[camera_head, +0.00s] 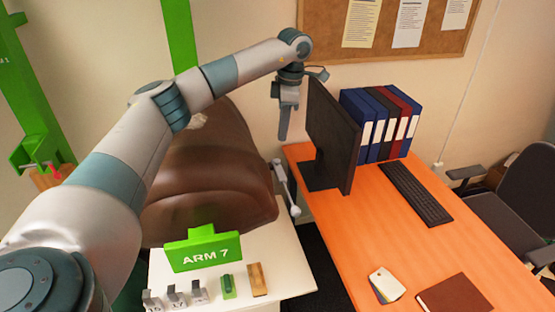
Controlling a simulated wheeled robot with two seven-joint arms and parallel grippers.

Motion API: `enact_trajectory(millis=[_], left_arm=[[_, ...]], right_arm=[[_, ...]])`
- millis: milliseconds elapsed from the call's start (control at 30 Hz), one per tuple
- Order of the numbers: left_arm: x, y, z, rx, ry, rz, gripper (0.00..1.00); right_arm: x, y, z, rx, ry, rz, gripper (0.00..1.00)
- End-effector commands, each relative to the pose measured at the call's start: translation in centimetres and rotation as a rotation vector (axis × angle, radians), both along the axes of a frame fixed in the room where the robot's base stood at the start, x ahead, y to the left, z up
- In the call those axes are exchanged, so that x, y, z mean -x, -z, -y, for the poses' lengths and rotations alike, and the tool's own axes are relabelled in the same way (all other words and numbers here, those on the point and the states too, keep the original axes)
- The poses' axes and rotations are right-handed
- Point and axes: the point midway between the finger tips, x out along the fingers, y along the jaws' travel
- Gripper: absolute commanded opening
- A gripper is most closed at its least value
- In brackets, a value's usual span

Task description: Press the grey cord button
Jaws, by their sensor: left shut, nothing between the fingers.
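My left gripper (284,135) hangs with its fingers pointing down, shut and empty, left of the dark monitor and in front of the beige wall. No grey cord button can be made out for certain. A grey rod-like fitting with pale ends (286,188) stands at the right edge of the white table, below my left gripper and apart from it. Several small grey numbered pieces (175,297) stand at the white table's front. I cannot tell whether any of these is the button. My right gripper is not in view.
The orange desk (385,240) holds a monitor (332,135), keyboard (415,192) and binders (380,125). A green frame (35,90) stands left. A chair (515,205) stands right.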

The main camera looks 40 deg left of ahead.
Motion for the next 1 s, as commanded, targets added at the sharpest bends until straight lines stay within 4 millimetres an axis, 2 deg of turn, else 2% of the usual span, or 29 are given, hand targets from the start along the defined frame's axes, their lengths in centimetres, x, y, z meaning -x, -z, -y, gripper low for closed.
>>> enact_trajectory(millis=[367, 800, 1000], left_arm=[[0.1, 0.9, 0.0, 0.001, 0.001, -0.001, 0.0], [0.3, 5.2, -0.4, 0.001, 0.001, 0.0, 0.0], [0.4, 6.6, -0.5, 0.001, 0.001, -0.001, 0.0]], right_arm=[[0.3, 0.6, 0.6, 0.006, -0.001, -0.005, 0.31], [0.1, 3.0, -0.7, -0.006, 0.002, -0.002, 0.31], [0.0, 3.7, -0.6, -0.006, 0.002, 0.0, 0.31]])
